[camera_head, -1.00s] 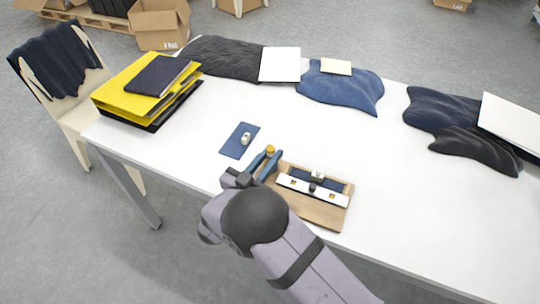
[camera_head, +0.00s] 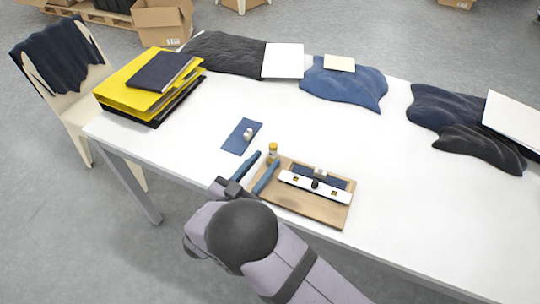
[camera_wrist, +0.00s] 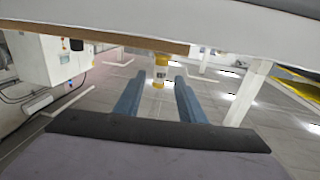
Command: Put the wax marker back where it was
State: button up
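The wax marker (camera_head: 272,152), a small yellow and white cylinder, stands upright at the far left corner of the wooden tray (camera_head: 300,209). I cannot tell whether its base is on the tray or on the table. My gripper (camera_head: 256,171) is at the tray's left end, with its two blue fingers apart and nothing held. In the wrist view, the marker (camera_wrist: 160,72) shows in the gap just beyond the fingertips of my gripper (camera_wrist: 159,80), clear of both fingers.
A white bar with a dark knob (camera_head: 314,187) lies on the tray. A blue mat (camera_head: 238,139) with a small white piece lies left of it.

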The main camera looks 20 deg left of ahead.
jog(key=s, duration=0.4)
jog(key=s+a+b, duration=0.1)
jog(key=s, duration=0.2)
dwell(0.3)
